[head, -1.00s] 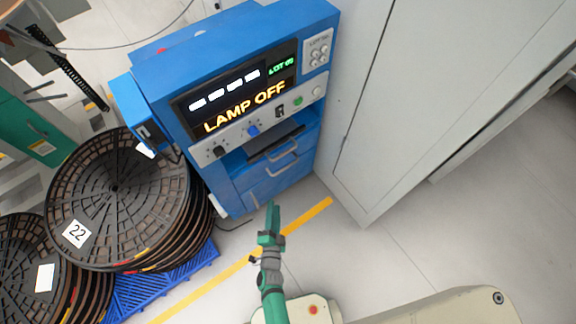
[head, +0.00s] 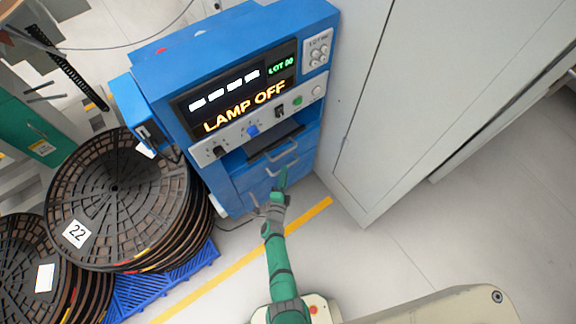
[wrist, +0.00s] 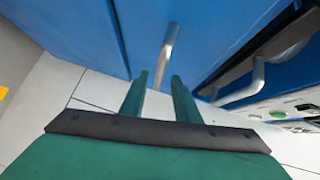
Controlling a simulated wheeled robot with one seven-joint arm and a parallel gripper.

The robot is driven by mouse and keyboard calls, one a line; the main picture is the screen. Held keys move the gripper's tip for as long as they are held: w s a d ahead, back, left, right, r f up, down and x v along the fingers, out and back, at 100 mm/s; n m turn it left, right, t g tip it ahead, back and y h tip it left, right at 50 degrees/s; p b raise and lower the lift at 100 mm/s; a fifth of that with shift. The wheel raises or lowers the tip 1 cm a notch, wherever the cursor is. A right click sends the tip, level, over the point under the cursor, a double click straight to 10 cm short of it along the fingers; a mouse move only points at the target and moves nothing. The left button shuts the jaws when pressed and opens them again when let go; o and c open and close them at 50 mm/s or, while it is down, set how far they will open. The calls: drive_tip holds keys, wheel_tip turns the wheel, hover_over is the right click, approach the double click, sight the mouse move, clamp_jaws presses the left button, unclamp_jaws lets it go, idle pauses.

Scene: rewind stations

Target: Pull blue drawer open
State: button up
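The blue rewind machine (head: 240,85) has blue drawer fronts low on its face, under a dark recess. A lower drawer (head: 258,185) has a grey bar handle, with another bar handle just above it. My gripper (head: 281,180) is in front of the lower drawer, close to its handle. In the wrist view my gripper (wrist: 160,88) has its two green fingers apart with nothing between them. The lower handle (wrist: 168,48) lies just beyond the fingertips, roughly in line with the gap. The upper handle (wrist: 243,86) is to the right. The drawers look shut.
A tall grey cabinet (head: 385,100) stands right beside the machine. Stacked brown reels (head: 118,200) on a blue pallet (head: 165,285) stand to the left. A yellow floor line (head: 235,268) crosses the clear floor in front.

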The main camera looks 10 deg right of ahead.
drive_tip(key=shift+x, duration=2.3)
drive_tip(key=shift+d, duration=0.15)
